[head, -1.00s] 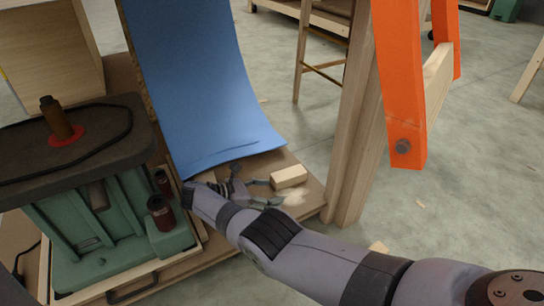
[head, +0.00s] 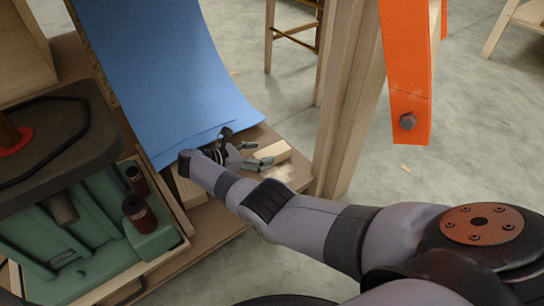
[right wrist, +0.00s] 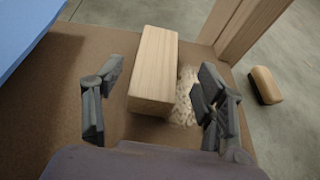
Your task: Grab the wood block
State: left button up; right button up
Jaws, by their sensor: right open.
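The wood block (right wrist: 154,65) is a pale rectangular piece lying on the brown board. In the right wrist view it lies ahead of and partly between the two open fingers of my right gripper (right wrist: 155,100), with a gap on each side. In the head view the right gripper (head: 262,163) is at the block (head: 278,152), and a finger hides part of the block's near side. Nothing is held. My left gripper is not in view.
A blue curved sheet (head: 165,70) stands left of the block. A green machine (head: 75,225) is at the left. A wooden post (right wrist: 250,25) rises beyond the block. Sawdust (right wrist: 186,98) lies beside it.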

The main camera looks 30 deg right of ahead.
aim_at(269, 152)
jog(key=b+x, duration=0.1)
jog(key=x, duration=0.1)
jog(key=b+x, duration=0.1)
jog(key=x, duration=0.1)
jog(key=shift+w+a+f, duration=0.1)
jog(key=shift+a+f, duration=0.1)
jog(key=shift+f, duration=0.1)
jog(key=shift+d+b, duration=0.45)
jog(key=shift+d, duration=0.05)
jog(key=shift+c, duration=0.2)
jog(key=c, duration=1.3)
jog(key=shift+r, duration=0.15)
